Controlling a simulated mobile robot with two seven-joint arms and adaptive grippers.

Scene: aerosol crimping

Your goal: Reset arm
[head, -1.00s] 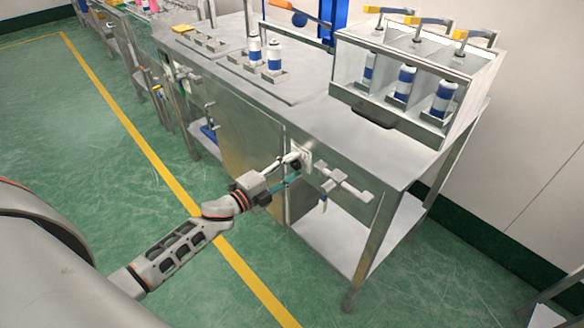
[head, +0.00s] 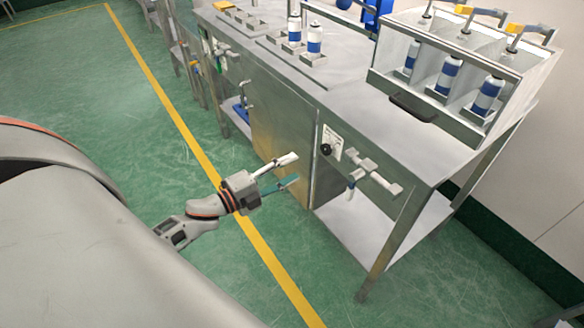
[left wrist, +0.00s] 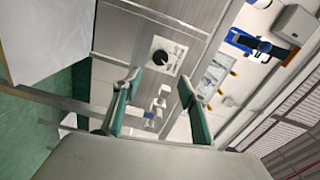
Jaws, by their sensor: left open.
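My left gripper (head: 291,171) is open and empty in the head view. It hangs in front of the steel workbench (head: 290,125), apart from its front panel. In the left wrist view both fingers (left wrist: 158,92) show spread apart with nothing between them. A black knob (head: 326,150) on a white plate sits on the bench front, to the right of the gripper. The knob also shows beyond the fingers in the left wrist view (left wrist: 160,58). My right gripper shows in neither view.
On the bench, a clear-fronted case (head: 455,75) holds several blue-and-white cans. Two more cans (head: 314,40) stand in holders to its left. White pipe fittings (head: 372,172) stick out from the bench front. The green floor along the yellow line (head: 185,130) is clear.

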